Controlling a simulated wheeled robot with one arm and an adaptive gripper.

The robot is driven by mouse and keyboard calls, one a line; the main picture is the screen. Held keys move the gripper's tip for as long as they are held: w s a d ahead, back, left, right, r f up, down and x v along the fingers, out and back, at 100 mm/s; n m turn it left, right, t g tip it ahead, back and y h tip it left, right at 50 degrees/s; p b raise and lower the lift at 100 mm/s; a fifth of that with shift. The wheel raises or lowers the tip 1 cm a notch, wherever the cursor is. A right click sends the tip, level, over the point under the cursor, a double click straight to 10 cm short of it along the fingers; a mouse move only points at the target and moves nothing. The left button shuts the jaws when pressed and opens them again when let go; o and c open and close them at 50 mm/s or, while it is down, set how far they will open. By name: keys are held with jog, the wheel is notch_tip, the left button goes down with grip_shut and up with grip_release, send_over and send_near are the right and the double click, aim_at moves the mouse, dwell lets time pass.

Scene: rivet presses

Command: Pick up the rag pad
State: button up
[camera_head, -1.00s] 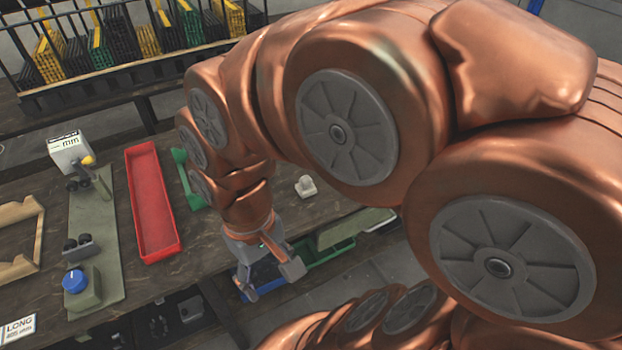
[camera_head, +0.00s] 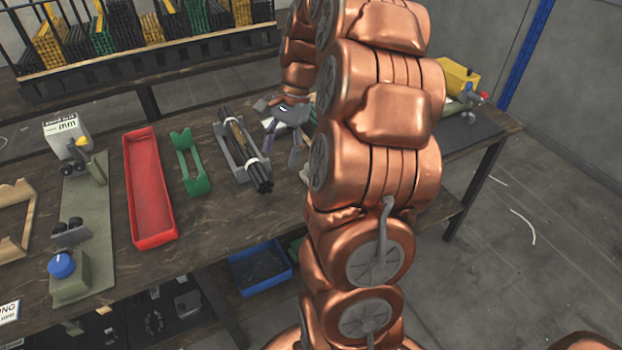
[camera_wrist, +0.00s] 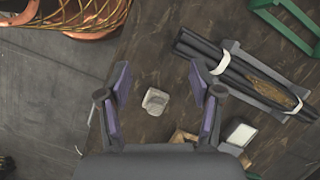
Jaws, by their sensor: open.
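A small pale, lumpy piece that looks like the rag pad (camera_wrist: 155,101) lies on the dark table in the wrist view. In the head view my arm hides most of that spot. My gripper (camera_wrist: 158,78) is open and empty above the table, and the pale piece shows between its two fingers. The fingers appear apart from it; the exact height is hard to tell. In the head view my gripper (camera_head: 298,140) points down to the right of the rod bundle.
A grey cradle with dark rods (camera_head: 243,150) lies close by, beside a green cradle (camera_head: 190,162) and a red tray (camera_head: 150,190). A white-topped block (camera_wrist: 241,134) and wooden pieces (camera_wrist: 184,136) lie near the gripper. A blue bin (camera_head: 260,268) sits below the table.

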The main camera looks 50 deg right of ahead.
aim_at(307, 166)
jog(key=d+f+m, duration=0.2)
jog(key=d, duration=0.2)
jog(key=d+f+m+b, duration=0.1)
jog(key=d+f, duration=0.2)
jog(key=d, duration=0.1)
jog(key=d+f+m+t, duration=0.1)
jog(key=d+f+m, duration=0.1)
jog(key=d, duration=0.2)
jog(key=shift+s+d+f+m+b, duration=0.15)
jog(key=shift+s+d+m+b, duration=0.1)
jog(key=shift+d+m+b, duration=0.1)
jog(key=shift+w+p+x, duration=0.25)
jog(key=shift+x, duration=1.2)
jog(key=shift+w+p+x, duration=0.2)
jog(key=shift+x, duration=1.25)
grip_shut()
